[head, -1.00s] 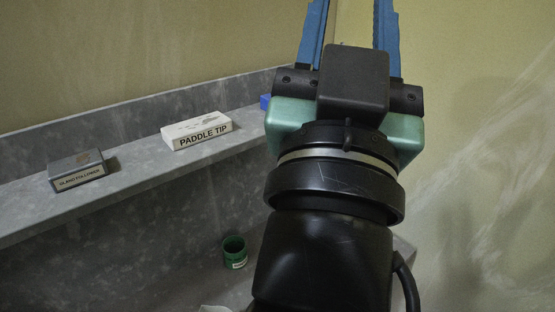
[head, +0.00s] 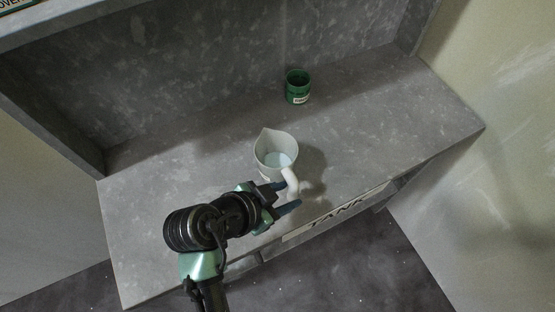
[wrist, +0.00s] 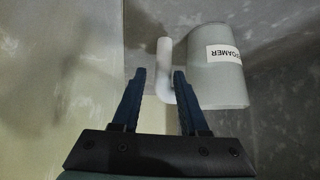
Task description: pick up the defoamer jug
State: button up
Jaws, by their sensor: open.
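The defoamer jug (head: 273,153) is a pale grey-white pitcher with a spout and a side handle, standing upright on the grey bench and holding a light liquid. In the wrist view the jug (wrist: 218,85) appears upside down at right, with a label ending in "FOAMER". Its white handle (wrist: 164,62) lies between the tips of my blue fingers. My gripper (head: 290,195) is open at the handle, on the jug's near right side; it also shows in the wrist view (wrist: 159,76). I cannot tell whether a finger touches the handle.
A green cup (head: 298,88) stands behind the jug, toward the back wall. The bench (head: 400,120) has free room to the right. A "TANK" label (head: 337,213) runs along the front edge. A shelf (head: 60,25) overhangs at upper left.

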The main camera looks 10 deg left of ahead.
jog(key=shift+a+p+x, duration=0.1)
jog(key=shift+p+x, duration=0.1)
jog(key=shift+x, duration=1.7)
jog(key=shift+a+p+x, duration=0.15)
jog(key=shift+x, duration=1.75)
jog(key=shift+w, duration=0.15)
grip_shut()
jog(key=shift+r, duration=0.1)
